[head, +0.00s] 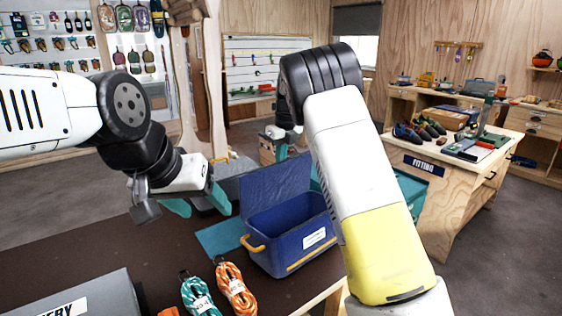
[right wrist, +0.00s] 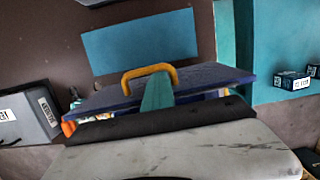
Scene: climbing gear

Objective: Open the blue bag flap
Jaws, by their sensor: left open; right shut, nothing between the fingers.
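The blue bag (head: 290,247) stands on the dark table with a white label and a yellow handle at its left end. Its flap (head: 272,188) stands raised at the back, leaving the top open. In the right wrist view, a blue panel of the bag (right wrist: 215,76) and the yellow handle (right wrist: 135,73) lie just beyond my shut right gripper (right wrist: 157,92); contact is unclear. In the head view the right gripper (head: 281,152) shows partly behind the flap, beside my right arm. My left gripper (head: 194,207) is open and empty, above the table left of the bag.
A teal mat (head: 220,238) lies beside the bag. Orange rope (head: 236,290) and green-white rope (head: 197,297) lie in front, near a grey box (head: 80,297). My right arm hides the bag's right side. A wooden bench (head: 455,178) stands at right.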

